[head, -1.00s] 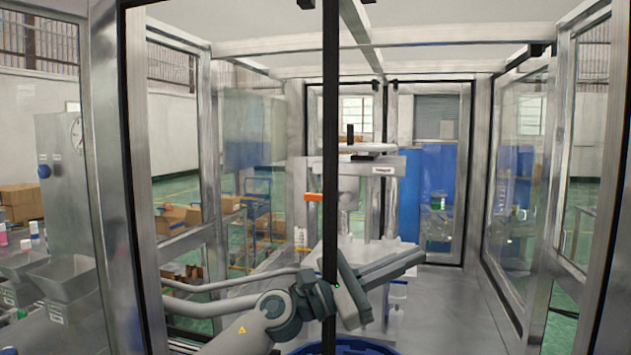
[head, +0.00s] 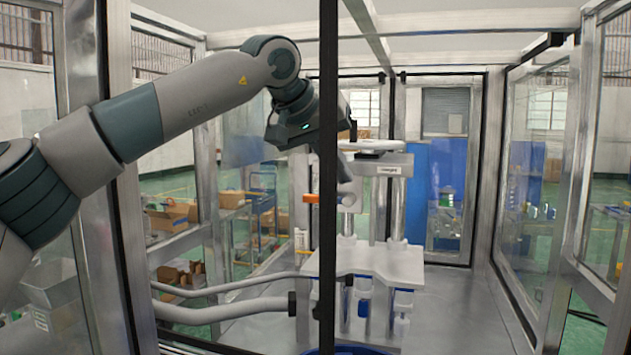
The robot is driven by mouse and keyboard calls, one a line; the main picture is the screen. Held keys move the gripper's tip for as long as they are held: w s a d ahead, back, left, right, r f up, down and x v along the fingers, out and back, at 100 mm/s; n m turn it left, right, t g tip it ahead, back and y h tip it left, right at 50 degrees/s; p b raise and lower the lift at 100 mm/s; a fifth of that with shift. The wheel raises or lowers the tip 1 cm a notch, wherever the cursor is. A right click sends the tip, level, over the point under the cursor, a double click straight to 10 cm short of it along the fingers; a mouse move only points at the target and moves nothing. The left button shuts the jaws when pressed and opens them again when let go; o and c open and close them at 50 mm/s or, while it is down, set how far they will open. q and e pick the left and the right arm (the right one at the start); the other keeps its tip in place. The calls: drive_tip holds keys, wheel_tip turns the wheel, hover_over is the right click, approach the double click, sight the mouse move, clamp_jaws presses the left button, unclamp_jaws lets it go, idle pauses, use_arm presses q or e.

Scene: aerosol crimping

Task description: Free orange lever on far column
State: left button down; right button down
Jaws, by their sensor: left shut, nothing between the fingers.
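The orange lever (head: 311,198) shows as a short, level bar just left of the black post, beside a pale column of the white crimping machine (head: 386,165). The post hides its right end. My left arm reaches in from the upper left, and its wrist is bent down beside the machine's top. My left gripper (head: 347,190) points downward just right of the post, partly hidden by it. Its fingers are shut and empty, close to the lever's height and to its right in the picture. I cannot tell whether they touch anything. My right gripper is out of view.
A black upright post (head: 328,80) stands in front of the machine and covers part of the view. A grey-white hand wheel (head: 372,145) tops the machine. The white machine table (head: 375,263) is below. Metal-framed glass panels enclose the cell, and the right floor is clear.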

sight(330, 199)
use_arm(q)
drive_tip(key=w+a+r+t+y, duration=0.1)
drive_tip(key=a+r+t+y, duration=0.1)
drive_tip(key=a+r, duration=0.5)
drive_tip(key=shift+r+y, duration=0.2)
drive_tip(key=shift+y, duration=0.4)
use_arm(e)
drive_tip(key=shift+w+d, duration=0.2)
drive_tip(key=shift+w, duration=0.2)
use_arm(q)
drive_tip(key=shift+w+f, duration=0.1)
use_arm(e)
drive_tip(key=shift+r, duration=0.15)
